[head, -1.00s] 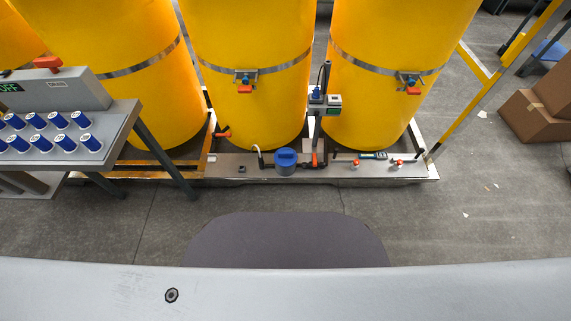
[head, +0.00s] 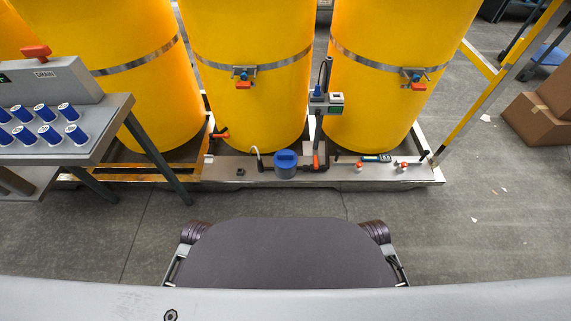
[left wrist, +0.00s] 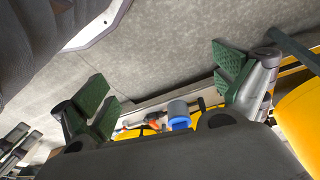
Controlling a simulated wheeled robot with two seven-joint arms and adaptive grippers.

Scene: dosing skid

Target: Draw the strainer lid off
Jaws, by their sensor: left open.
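The strainer with its blue lid (head: 286,155) stands upright on the skid's low metal ledge, in front of the middle yellow tank. It also shows in the left wrist view, where the blue lid (left wrist: 180,122) is small and lies beyond my gripper. My left gripper (left wrist: 168,85) is open, its green-padded fingers wide apart with nothing between them. It is well apart from the strainer.
Yellow tanks (head: 248,75) stand behind the ledge (head: 225,170). A grey post with a meter (head: 326,104) rises right of the strainer. The floor in front is clear.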

